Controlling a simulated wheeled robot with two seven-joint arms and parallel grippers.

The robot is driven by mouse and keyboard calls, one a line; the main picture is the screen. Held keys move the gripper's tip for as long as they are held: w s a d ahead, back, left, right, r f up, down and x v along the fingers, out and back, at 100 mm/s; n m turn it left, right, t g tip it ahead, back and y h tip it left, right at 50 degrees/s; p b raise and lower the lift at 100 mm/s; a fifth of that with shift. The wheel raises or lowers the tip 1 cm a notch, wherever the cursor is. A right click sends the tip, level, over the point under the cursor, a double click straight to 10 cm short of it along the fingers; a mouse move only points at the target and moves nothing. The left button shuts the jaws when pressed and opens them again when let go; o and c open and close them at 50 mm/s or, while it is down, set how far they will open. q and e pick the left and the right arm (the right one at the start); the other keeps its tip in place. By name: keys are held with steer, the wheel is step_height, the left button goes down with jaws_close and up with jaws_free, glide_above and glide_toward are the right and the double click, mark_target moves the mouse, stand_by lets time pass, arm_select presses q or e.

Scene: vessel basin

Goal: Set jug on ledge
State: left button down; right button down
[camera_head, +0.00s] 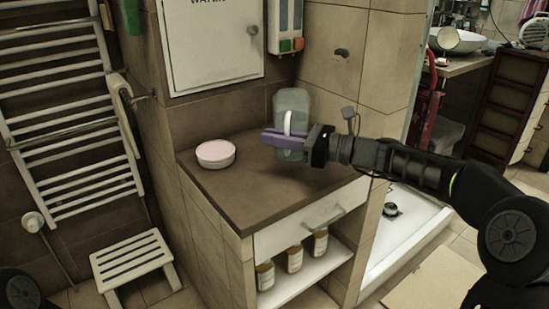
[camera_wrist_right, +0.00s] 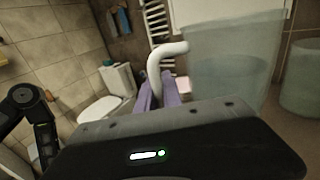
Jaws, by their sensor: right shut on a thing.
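The jug (camera_head: 290,155) is translucent and pale green with a white handle (camera_head: 287,122). It is upright over the back right of the brown ledge (camera_head: 240,207); I cannot tell whether its base touches. My right gripper (camera_head: 275,138), with purple fingers, is shut on the handle. In the right wrist view the jug (camera_wrist_right: 228,65) stands right of the fingers (camera_wrist_right: 165,95), and the curved handle (camera_wrist_right: 158,70) rises between them. The fingers hide part of the jug in the head view. My left gripper is not in view.
A pink-topped round container (camera_head: 215,153) sits on the ledge's left part. Another translucent vessel (camera_wrist_right: 302,78) stands beyond the jug in the right wrist view. Tiled walls close in the ledge's back. Bare surface lies in front. Several small jars (camera_head: 295,258) stand on the shelf below.

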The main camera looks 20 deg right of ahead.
steer(key=shift+r, duration=0.15)
step_height(320, 180, down, 5)
steer(key=shift+f+b, duration=0.1)
steer(key=shift+b, duration=0.45)
steer(key=c, duration=1.5)
jaws_free()
steer(key=v, duration=1.2)
steer(key=shift+p, duration=0.35)
